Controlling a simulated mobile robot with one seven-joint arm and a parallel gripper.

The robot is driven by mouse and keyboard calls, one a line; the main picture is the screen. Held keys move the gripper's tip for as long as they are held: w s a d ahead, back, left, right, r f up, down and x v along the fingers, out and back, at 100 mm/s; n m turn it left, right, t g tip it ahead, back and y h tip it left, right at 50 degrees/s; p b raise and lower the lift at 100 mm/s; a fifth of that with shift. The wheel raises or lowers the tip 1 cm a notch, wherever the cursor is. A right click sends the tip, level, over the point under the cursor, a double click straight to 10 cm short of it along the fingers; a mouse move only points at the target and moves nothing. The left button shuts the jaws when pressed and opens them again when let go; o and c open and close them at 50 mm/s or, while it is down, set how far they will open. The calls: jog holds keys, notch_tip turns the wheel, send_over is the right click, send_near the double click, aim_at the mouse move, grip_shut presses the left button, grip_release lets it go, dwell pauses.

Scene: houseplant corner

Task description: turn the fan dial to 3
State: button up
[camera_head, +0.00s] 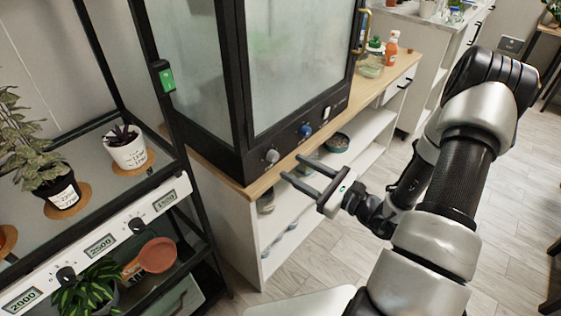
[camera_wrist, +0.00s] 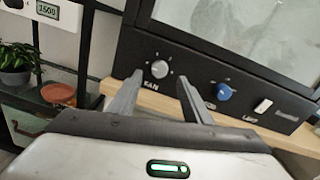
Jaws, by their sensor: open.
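The fan dial (camera_wrist: 159,67) is a silver-grey knob on the black front panel of the glass cabinet, with "FAN" lettered below it and small marks around it. It also shows in the head view (camera_head: 272,156), at the left of the panel. Which mark it points to is too small to tell. My gripper (camera_head: 291,166) is open and empty, just in front of the panel and a little below the dial. In the wrist view its two fingertips (camera_wrist: 159,76) lie on either side of the dial in the picture, apparently not touching it.
A blue dial (camera_wrist: 223,92) and a white lamp switch (camera_wrist: 263,106) sit right of the fan dial. The cabinet (camera_head: 290,70) stands on a wooden-topped shelf unit (camera_head: 235,187). A black plant rack (camera_head: 190,170) with potted plants stands at left.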

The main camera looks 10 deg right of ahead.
aim_at(276, 157)
jog(key=x, duration=0.6)
jog(key=shift+a+b, duration=0.1)
jog(key=shift+b, duration=0.2)
jog(key=shift+c, duration=0.4)
jog(key=c, duration=1)
jog(key=shift+o, duration=0.2)
